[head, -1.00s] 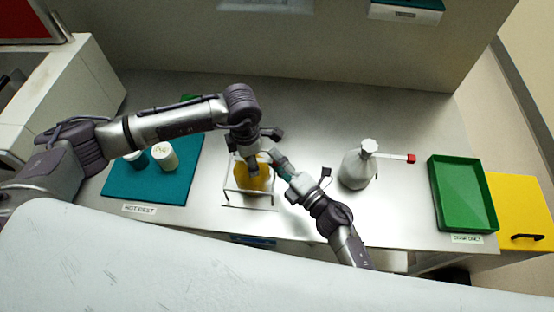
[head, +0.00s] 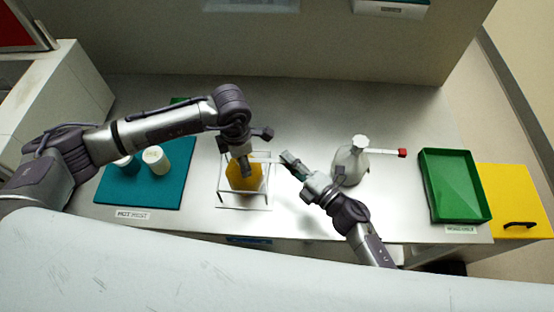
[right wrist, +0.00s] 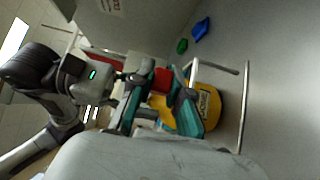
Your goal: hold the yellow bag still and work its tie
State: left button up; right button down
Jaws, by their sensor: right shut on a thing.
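The yellow bag (head: 243,180) stands in a pale wire frame (head: 266,196) on the metal bench; in the right wrist view its labelled side (right wrist: 209,105) shows. My left gripper (head: 246,170) points down at the bag's top; its fingertips are too small to tell whether they are shut. My right gripper (head: 288,161) is to the right of the bag, apart from it. In the right wrist view its teal fingers (right wrist: 160,98) are shut on a small red piece (right wrist: 162,80), which looks like the tie. A yellow part of the bag shows behind the fingers.
A white flask or bottle (head: 350,165) with a red-tipped arm stands close by my right gripper. Two small jars stand on a teal mat (head: 125,190) at left.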

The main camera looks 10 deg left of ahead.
pick_arm(q)
jog(key=shift+s+f, duration=0.25)
jog(key=shift+f, duration=0.1)
pick_arm(e)
jog(key=c, duration=1.1)
grip_release()
jog(key=shift+a+r, duration=0.1)
pick_arm(q)
jog(key=shift+a, duration=0.1)
pick_arm(e)
jog(key=shift+s+d, duration=0.3)
jog(key=shift+d, duration=0.2)
jog(key=v, duration=1.1)
jog(key=shift+s, duration=0.15)
jog(key=shift+a, duration=0.1)
pick_arm(q)
jog(key=o, duration=1.5)
jog(key=shift+w, duration=0.25)
jog(key=shift+r, duration=0.1)
